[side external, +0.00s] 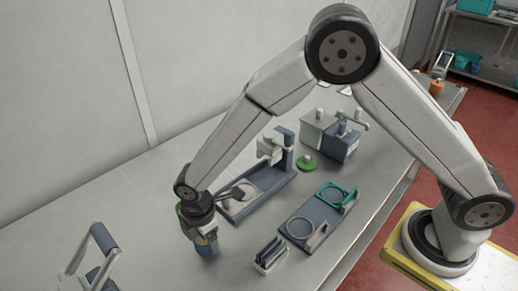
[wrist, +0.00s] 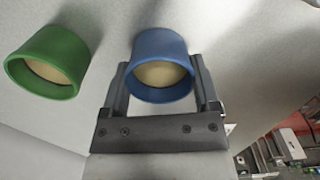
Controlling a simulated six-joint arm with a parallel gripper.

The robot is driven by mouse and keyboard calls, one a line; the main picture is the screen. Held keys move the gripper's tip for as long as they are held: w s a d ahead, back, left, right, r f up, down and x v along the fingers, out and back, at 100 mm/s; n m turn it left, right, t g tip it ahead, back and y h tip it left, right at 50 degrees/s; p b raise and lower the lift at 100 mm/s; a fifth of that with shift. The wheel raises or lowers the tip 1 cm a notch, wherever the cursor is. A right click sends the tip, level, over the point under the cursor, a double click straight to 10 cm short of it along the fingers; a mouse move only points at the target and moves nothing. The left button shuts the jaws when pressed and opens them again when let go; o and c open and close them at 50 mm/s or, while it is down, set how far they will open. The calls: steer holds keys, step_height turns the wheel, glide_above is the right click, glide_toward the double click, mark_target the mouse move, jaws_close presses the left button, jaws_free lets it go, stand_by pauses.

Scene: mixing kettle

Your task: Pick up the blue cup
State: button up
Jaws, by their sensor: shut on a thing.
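The blue cup (wrist: 160,50) stands between the two fingers of my gripper (wrist: 160,88) in the wrist view. The fingers touch it on both sides, and a tan content or inside shows in its opening. In the side external view the blue cup (side external: 206,248) shows low under my gripper (side external: 203,236), at or close to the table top; I cannot tell whether it touches. A green cup (wrist: 48,62) stands to the left of the blue cup in the wrist view, apart from it. In the side view the green cup is mostly hidden behind my wrist.
A grey fixture with a ring (side external: 236,209) stands right of my gripper. Another base with a ring and a teal frame (side external: 318,226) lies further right. A small rack (side external: 270,257) is in front, and a handled device (side external: 93,262) at the lower left. Table behind my gripper is clear.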

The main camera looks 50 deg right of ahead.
steer(key=shift+r, duration=0.1)
steer(key=shift+r, duration=0.85)
steer(key=s+d+r, duration=0.6)
steer(key=s+r, duration=0.5)
steer(key=s, duration=0.1)
steer(key=shift+s, duration=0.3)
steer(key=shift+d, duration=0.1)
steer(key=shift+w, duration=0.15)
